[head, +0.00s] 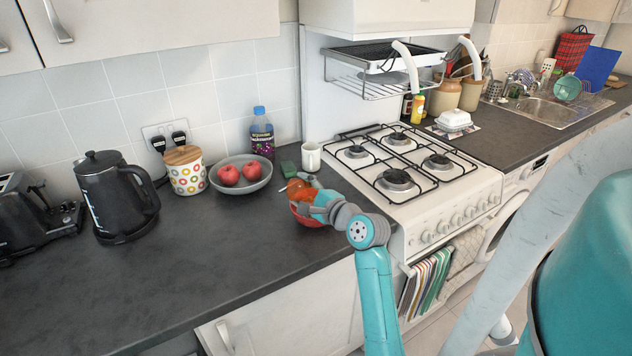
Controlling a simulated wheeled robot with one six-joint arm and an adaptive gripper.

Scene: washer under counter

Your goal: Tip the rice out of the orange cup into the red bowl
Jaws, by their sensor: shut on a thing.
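The orange cup (299,187) is over the counter, left of the stove, at the end of my arm. My gripper (306,192) is at the cup and shut on it; its fingers are small and partly hidden. The red bowl (303,219) is right below the cup, on the counter near the stove's left side. The cup and my gripper hide much of the bowl. The cup looks tilted, but its exact angle is hard to tell. I cannot make out any rice in the cup or the bowl.
A grey bowl with two red apples (240,174), a white mug (311,156), a green sponge (289,169) and a bottle (262,134) stand behind. A dotted canister (185,170) and black kettle (117,196) are left. The stove (411,178) is right. The front counter (190,275) is clear.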

